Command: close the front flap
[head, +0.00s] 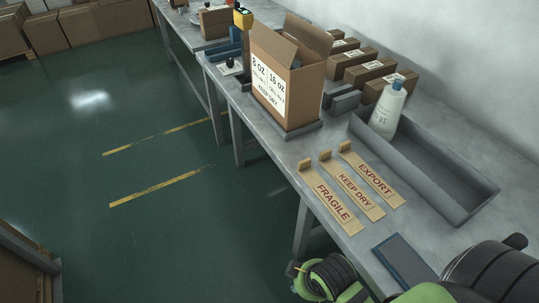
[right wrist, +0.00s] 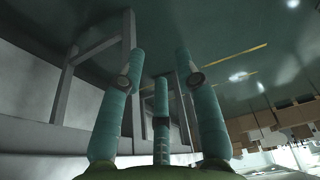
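One flap (head: 272,47) leans up on the left side and another flap (head: 308,34) stands up at the back right. I cannot tell for sure which is the front flap. My right gripper (right wrist: 160,62) shows in the right wrist view with its teal fingers spread and nothing between them. It is away from the carton. My left gripper is not in view.
Three label strips (head: 345,185) lie on the bench before the carton. A grey tray (head: 445,170) holds a white bottle (head: 388,110). Several small boxes (head: 362,70) stand along the wall. A yellow-topped device (head: 243,20) stands behind the carton. My green and black arm parts cover the lower right.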

